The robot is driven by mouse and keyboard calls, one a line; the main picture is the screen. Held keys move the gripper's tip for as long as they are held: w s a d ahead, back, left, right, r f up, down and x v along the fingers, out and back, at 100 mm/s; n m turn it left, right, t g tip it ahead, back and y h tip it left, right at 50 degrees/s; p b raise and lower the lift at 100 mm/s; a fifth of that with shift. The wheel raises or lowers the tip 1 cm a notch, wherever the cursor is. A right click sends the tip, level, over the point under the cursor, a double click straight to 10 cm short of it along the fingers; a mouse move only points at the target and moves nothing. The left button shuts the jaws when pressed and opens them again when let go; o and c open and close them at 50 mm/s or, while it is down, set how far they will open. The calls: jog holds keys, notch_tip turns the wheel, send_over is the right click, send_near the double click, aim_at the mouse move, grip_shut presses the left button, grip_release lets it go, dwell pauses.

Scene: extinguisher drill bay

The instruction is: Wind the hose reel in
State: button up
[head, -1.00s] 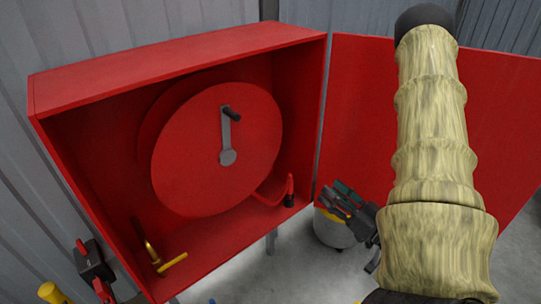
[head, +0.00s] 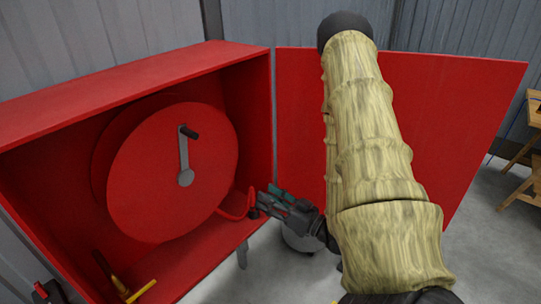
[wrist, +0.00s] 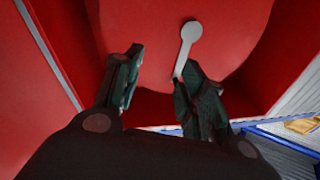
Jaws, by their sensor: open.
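The red hose reel (head: 150,190) sits inside the open red cabinet (head: 262,110). Its grey crank (head: 184,160) points up from the hub, with a black handle (head: 189,132) at the top. A red hose end (head: 238,207) comes out low on the reel's right. My gripper (head: 260,201) is open at the cabinet's right front edge, overlapping the hose end in the head view; contact cannot be told. In the wrist view, my open fingers (wrist: 161,65) face the reel disc (wrist: 155,25). The crank (wrist: 187,42) appears beyond the right fingertip. The fingers look empty.
The red cabinet door (head: 450,120) stands open to the right, behind my arm. A yellow-handled valve (head: 140,291) is low in the cabinet. A wooden table (head: 525,165) is at far right.

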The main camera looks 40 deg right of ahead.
jog(key=s, duration=0.5)
jog(key=shift+s+a+r+p, duration=0.15)
jog(key=shift+s+a+p, duration=0.1)
jog(key=shift+p, duration=0.15)
dwell(0.3)
jog(key=shift+a+r, duration=0.1)
